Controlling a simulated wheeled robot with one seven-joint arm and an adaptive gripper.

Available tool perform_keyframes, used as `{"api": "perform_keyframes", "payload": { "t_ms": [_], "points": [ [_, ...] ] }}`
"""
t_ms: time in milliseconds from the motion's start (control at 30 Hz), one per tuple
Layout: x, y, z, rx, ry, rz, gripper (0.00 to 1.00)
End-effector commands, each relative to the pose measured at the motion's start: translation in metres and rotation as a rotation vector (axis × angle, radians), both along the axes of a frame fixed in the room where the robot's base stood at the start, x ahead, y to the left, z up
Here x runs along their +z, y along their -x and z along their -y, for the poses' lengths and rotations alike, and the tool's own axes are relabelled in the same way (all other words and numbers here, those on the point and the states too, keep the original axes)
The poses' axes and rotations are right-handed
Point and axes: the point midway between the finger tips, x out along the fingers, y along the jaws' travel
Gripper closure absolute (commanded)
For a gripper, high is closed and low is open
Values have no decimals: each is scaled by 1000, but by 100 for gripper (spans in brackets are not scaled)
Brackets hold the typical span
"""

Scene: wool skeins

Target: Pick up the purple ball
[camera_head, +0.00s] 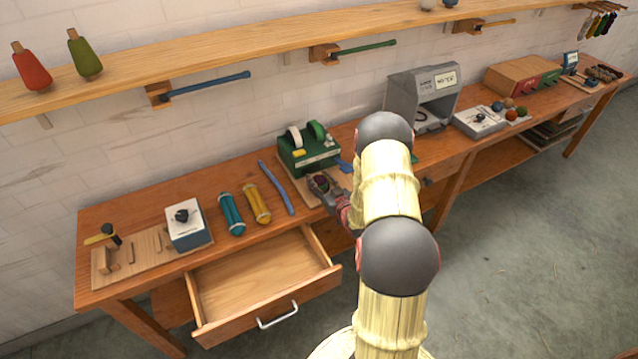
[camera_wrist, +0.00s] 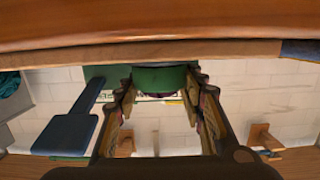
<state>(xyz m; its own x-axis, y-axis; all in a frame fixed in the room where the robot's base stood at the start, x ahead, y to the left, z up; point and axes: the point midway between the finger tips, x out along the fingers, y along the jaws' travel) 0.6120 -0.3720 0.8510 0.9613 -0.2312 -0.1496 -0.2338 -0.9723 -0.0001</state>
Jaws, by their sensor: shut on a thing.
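The purple ball (camera_head: 320,182) shows as a small dark purple round shape between the jaws of my gripper (camera_head: 323,187), in front of the green tape dispenser. My gripper is shut on it. In the wrist view, the two fingers of my gripper (camera_wrist: 160,97) stand either side of a green shape, with a thin dark purplish strip below it. Most of the ball is hidden there. I cannot tell whether the ball is clear of the bench.
The green dispenser (camera_head: 307,153) stands close behind my gripper. An open, empty drawer (camera_head: 262,283) juts out at the front left. Teal (camera_head: 231,214) and yellow skeins (camera_head: 256,203) and a blue rod (camera_head: 276,187) lie to the left. A shelf (camera_head: 225,62) runs above.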

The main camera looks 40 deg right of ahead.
Motion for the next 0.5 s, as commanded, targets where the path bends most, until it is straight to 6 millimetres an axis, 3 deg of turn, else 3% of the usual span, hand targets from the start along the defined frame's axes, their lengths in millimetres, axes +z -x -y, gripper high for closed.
{"api": "perform_keyframes", "payload": {
  "t_ms": [133, 500],
  "points": [
    [0, 0, 0, 0, 0, 0, 85],
    [7, 0, 0, 0, 0, 1, 85]
  ]
}}
